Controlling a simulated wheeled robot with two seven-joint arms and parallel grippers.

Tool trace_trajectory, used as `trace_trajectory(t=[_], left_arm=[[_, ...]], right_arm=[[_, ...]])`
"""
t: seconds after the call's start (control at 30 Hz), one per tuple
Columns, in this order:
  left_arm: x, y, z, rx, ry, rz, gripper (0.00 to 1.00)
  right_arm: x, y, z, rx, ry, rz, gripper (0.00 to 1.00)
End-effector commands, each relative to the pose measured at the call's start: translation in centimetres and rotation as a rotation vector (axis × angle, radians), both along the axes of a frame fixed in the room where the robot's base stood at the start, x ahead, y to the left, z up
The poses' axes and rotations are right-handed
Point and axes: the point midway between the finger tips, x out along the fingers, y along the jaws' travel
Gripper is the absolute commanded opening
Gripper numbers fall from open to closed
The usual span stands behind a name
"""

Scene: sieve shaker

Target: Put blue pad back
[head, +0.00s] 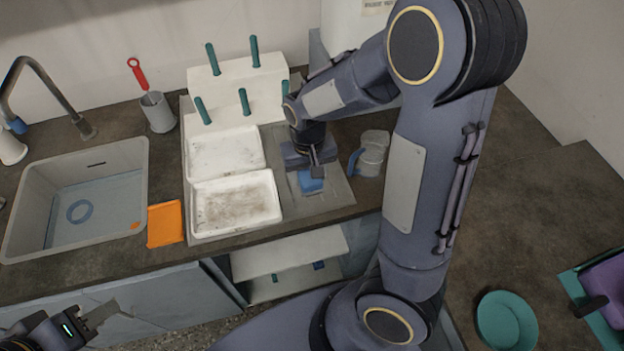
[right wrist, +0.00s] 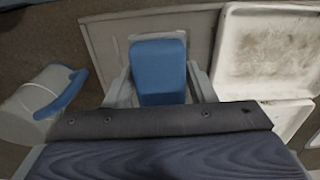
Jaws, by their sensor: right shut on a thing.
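The blue pad (head: 311,182) is at the right gripper's fingertips, above the grey board beside the white trays. In the right wrist view the blue pad (right wrist: 158,72) sits between the two fingers of my right gripper (right wrist: 160,85), which is shut on it. In the head view my right gripper (head: 313,172) points down at the pad, and the arm hides part of it. I cannot tell whether the pad touches the board. My left gripper (head: 95,315) is at the lower left, in front of the counter, away from the pad; its fingers are unclear.
Two white trays (head: 235,228) lie left of the grey board (head: 335,192). A clear jug with a blue handle (head: 371,155) stands close on the right. A white rack with green pegs (head: 232,85) stands behind. An orange pad (head: 165,223) lies near the sink (head: 140,165).

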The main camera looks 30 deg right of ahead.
Motion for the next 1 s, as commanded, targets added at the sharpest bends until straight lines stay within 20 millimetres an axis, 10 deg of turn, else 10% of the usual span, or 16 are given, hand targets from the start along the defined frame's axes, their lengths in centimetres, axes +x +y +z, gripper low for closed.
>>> trace_trajectory(t=[0.5,0.93,1.0], left_arm=[[0.0,0.0,0.0,0.0,0.0,0.0,0.36],[0.0,0.0,-0.4,0.0,0.0,0.0,0.36],[0.0,0.0,-0.3,0.0,0.0,0.0,0.36]], right_arm=[[1.6,-1.7,-5.5,-0.001,0.001,0.001,0.29],[1.6,-1.6,-6.3,0.001,-0.001,0.001,0.29],[1.6,-1.6,-6.1,0.001,-0.001,0.001,0.58]])
